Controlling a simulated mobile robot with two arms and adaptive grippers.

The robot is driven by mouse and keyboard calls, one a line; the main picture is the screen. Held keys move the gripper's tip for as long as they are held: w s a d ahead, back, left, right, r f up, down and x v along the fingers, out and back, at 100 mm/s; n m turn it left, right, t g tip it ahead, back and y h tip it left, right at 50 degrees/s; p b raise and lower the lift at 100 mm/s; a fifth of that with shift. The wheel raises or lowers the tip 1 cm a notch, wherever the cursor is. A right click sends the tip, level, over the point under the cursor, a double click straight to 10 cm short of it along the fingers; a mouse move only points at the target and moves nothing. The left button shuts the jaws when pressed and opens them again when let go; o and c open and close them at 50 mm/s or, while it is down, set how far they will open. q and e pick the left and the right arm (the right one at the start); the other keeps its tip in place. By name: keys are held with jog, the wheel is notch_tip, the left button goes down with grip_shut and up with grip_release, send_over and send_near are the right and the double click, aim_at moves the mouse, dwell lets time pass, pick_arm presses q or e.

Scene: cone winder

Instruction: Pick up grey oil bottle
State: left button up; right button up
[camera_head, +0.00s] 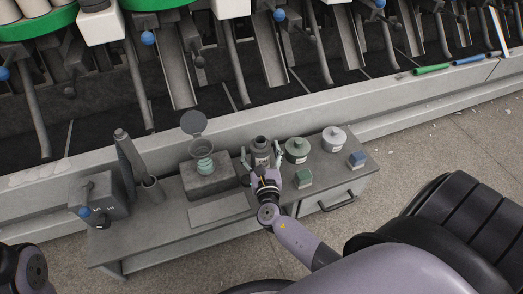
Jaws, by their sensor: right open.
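The grey oil bottle (262,146) stands upright on the grey bench, with a short dark neck and a pale label. My right gripper (262,156) is open, with one finger on each side of the bottle. I cannot tell whether the fingers touch it. The gripper's body hides the bottle's lower part. My left gripper is not in view.
Left stand a block with a green cup (203,164) and a control box (98,202). The winder rises behind.

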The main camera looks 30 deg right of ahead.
jog(key=c, duration=1.5)
